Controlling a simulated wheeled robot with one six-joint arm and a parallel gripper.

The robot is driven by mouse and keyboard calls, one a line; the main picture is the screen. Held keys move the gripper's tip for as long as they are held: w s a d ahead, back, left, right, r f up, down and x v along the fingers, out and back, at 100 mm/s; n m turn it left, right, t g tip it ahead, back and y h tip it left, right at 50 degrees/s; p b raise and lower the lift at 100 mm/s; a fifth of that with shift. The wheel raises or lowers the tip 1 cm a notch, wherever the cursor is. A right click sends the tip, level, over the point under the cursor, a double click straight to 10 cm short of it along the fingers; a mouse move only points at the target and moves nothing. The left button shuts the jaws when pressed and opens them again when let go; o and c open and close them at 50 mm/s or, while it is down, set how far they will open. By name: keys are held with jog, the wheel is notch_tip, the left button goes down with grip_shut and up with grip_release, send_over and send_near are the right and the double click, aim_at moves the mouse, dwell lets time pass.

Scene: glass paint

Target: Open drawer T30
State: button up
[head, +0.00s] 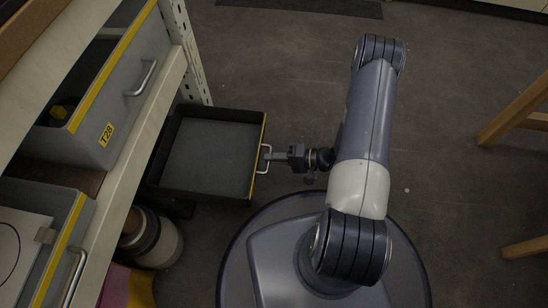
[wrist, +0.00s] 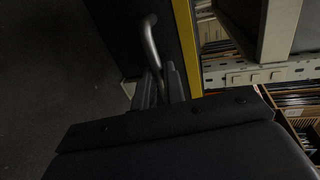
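A low grey drawer (head: 208,155) with dark walls stands well out from the shelf unit, below the upper drawers. It is empty, and its front edge has a yellow strip (head: 259,160). No T30 label is readable on it. Its metal handle (head: 265,169) faces my arm. My gripper (head: 271,157) is at this handle. In the wrist view, the handle (wrist: 151,45) passes between the two fingers of my gripper (wrist: 162,84), which appear closed around it. The yellow strip (wrist: 187,45) shows beside the fingers.
A drawer labelled T28 (head: 107,134) sits on the shelf above. Another handled drawer (head: 70,262) is at lower left. A round container (head: 158,241) stands below the shelf. Wooden legs (head: 515,112) stand at right. The floor beyond my arm is clear.

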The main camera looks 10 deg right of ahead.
jog(key=o, duration=0.5)
jog(key=shift+c, duration=0.2)
jog(key=p+v, duration=0.3)
jog(key=v, duration=0.8)
jog(key=shift+a, duration=0.1)
jog(key=b+x, duration=0.3)
jog(key=x, duration=0.8)
jog(key=shift+a, duration=0.1)
